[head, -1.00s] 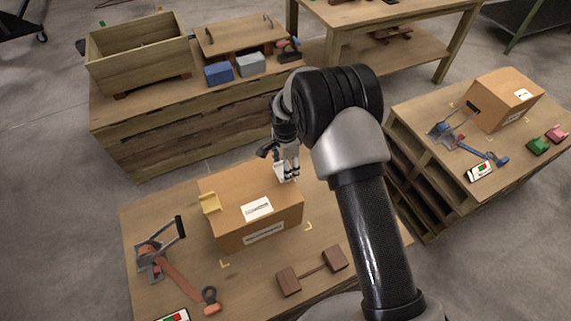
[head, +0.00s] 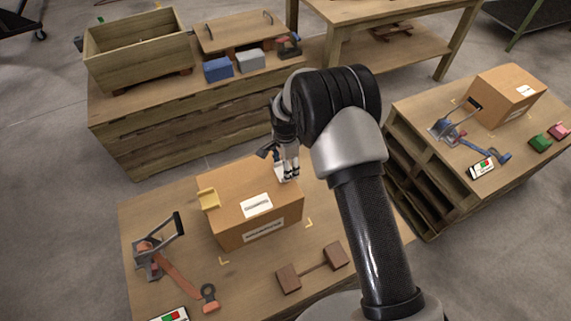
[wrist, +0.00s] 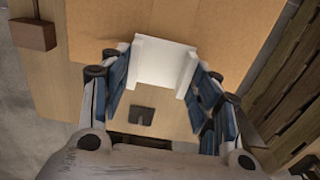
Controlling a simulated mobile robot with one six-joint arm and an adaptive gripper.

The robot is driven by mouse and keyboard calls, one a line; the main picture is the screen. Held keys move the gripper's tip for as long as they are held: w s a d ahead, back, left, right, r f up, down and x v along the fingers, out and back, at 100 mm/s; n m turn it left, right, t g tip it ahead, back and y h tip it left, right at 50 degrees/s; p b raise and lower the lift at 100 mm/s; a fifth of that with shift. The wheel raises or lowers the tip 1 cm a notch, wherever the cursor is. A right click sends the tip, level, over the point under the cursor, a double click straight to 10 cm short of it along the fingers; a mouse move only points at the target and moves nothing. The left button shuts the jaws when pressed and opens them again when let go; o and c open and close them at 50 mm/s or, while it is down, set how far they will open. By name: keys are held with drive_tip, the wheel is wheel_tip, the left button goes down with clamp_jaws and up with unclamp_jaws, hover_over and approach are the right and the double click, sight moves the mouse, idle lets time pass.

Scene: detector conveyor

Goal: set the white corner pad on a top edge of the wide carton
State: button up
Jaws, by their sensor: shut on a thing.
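The wide carton (head: 232,232) is a closed brown box with white labels on the near table. A yellow corner pad (head: 208,199) sits on its left top edge. My gripper (head: 288,177) is shut on the white corner pad (wrist: 165,62) at the carton's right top edge. In the wrist view the pad is a white channel between the two blue-lined fingers, against the carton's top (wrist: 110,25). In the head view the pad (head: 281,173) is mostly hidden by the fingers. I cannot tell whether it rests on the edge or hovers just above.
A strapping tool (head: 155,250) lies left of the carton, and a brown two-block piece (head: 312,268) lies in front. Another carton (head: 505,95) with green and pink pads stands on the right table. A wooden crate (head: 138,55) and blue and grey blocks stand behind.

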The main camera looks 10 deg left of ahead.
drive_tip(key=o, duration=1.2)
wheel_tip(320, 180, up, 12)
idle(0.4)
